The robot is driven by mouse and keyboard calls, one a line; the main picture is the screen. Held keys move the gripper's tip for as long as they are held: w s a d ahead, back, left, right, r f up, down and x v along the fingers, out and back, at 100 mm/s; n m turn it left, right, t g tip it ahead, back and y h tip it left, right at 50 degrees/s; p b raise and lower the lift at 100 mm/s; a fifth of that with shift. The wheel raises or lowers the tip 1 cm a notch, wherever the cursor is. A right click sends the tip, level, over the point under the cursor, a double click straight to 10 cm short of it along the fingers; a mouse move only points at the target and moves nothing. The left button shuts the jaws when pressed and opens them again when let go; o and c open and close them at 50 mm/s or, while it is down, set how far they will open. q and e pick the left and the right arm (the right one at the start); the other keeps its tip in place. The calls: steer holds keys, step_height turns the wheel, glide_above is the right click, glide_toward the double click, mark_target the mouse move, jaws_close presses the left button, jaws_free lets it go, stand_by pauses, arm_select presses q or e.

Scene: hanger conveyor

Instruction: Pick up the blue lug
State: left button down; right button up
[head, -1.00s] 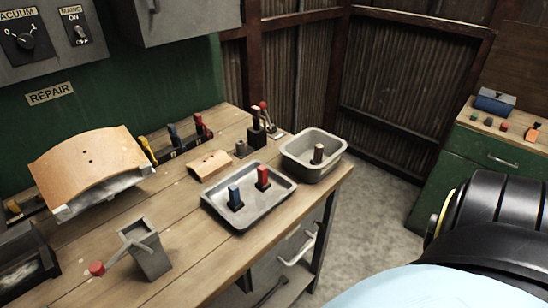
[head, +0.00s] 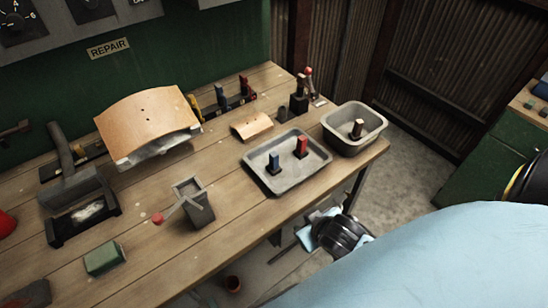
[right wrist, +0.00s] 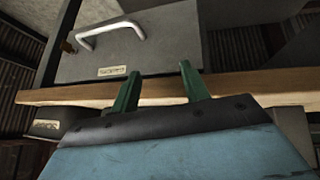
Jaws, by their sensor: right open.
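The blue lug (head: 273,163) stands upright on a dark base in the grey metal tray (head: 262,184) on the wooden workbench. A red lug (head: 301,147) stands beside it to the right in the same tray. My right gripper (head: 308,232) is below and to the right of the tray, off the bench's front edge. In the right wrist view its two green fingers (right wrist: 160,88) are apart with nothing between them, in front of the bench edge. The lugs do not show in the right wrist view. My left gripper is not in view.
A deep grey bin (head: 370,142) holding a dark piece stands right of the tray. A grey holder with a red-knobbed lever (head: 195,203) stands to the left. A curved tan panel (head: 148,117) is further back. The wooden bench edge (right wrist: 60,95) and a drawer handle (right wrist: 108,32) are near my right gripper.

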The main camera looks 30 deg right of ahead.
step_height(320, 180, up, 8)
steer(key=w+f+t, duration=0.1)
steer(key=w+t, duration=0.1)
steer(key=t+y+p, duration=0.1)
steer(key=t+y, duration=0.2)
steer(key=t, duration=0.1)
glide_toward(276, 156)
steer(key=shift+t, duration=0.3)
steer(key=x, duration=0.7)
steer(key=shift+s+a, duration=0.1)
steer(key=shift+a, duration=0.1)
steer(key=shift+d+f+p+x, duration=0.15)
steer(key=shift+x, duration=1.35)
steer(key=shift+d+f+p+x, duration=0.1)
steer(key=shift+d+p+x, duration=0.05)
steer(key=shift+x, duration=1.4)
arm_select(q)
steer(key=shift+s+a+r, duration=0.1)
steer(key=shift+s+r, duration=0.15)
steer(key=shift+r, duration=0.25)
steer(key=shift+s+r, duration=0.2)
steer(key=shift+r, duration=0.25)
arm_select(e)
steer(key=shift+s, duration=0.1)
jaws_close()
